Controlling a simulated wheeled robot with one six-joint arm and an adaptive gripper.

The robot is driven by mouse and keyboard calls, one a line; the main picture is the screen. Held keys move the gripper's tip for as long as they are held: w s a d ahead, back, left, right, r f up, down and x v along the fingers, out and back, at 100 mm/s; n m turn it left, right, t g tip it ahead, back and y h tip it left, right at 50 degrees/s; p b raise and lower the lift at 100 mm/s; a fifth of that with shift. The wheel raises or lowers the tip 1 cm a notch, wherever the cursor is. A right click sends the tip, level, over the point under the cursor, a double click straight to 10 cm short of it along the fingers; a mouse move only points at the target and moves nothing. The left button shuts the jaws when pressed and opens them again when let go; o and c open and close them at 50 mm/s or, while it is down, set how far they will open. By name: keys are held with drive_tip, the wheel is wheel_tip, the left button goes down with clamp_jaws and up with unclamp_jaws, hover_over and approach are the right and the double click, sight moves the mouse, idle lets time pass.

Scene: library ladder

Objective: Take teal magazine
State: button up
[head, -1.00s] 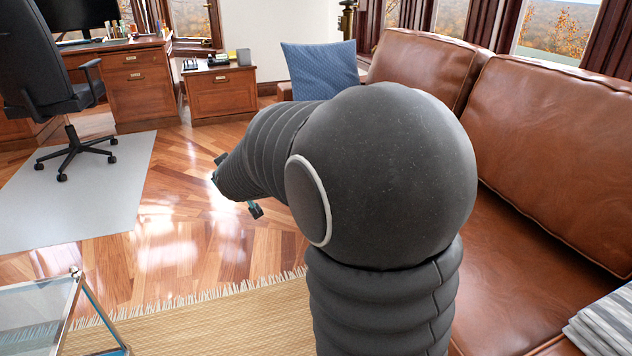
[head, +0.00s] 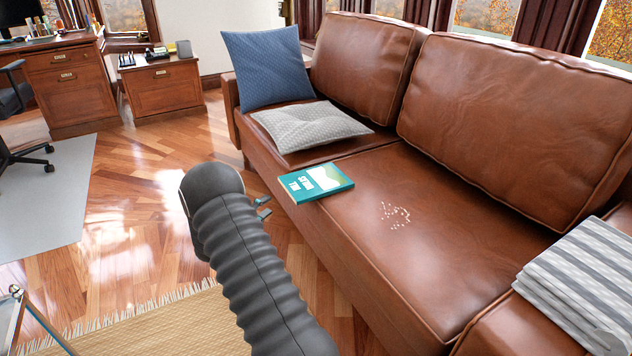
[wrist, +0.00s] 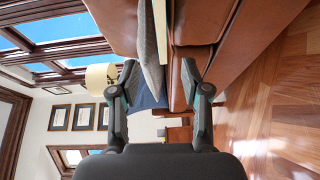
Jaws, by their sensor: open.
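The teal magazine (head: 316,182) lies flat on the sofa seat near its front edge, with white lettering and a pale green-white picture on its cover. My gripper (head: 262,208) is in front of the sofa, left of the magazine and apart from it; my arm hides much of it. In the wrist view, my gripper (wrist: 158,82) has its two fingers spread with nothing between them. That view is turned on its side. A pale strip beyond the fingers, beside the grey cushion, may be the magazine's edge, but I cannot be sure.
The brown leather sofa (head: 425,240) holds a grey cushion (head: 308,125) and a blue cushion (head: 265,68) behind the magazine. Pale crumbs (head: 396,214) lie to its right. A striped folded blanket (head: 585,275) is on the right armrest. Wooden floor (head: 130,215) is open at left.

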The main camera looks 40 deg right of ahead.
approach(295, 187)
drive_tip(key=shift+g, duration=0.3)
drive_tip(key=d, duration=0.1)
drive_tip(key=w+d, duration=0.1)
drive_tip(key=d, duration=0.1)
drive_tip(key=d+f, duration=0.1)
drive_tip(key=shift+w+d+f, duration=0.15)
drive_tip(key=shift+w+d, duration=0.05)
drive_tip(key=shift+d, duration=0.15)
drive_tip(key=shift+w+d+r, duration=0.1)
drive_tip(key=shift+w+d, duration=0.1)
drive_tip(key=shift+d, duration=1.1)
drive_tip(key=shift+w+d+r, duration=0.1)
drive_tip(key=shift+w+d, duration=0.05)
drive_tip(key=shift+d, duration=1.15)
clamp_jaws()
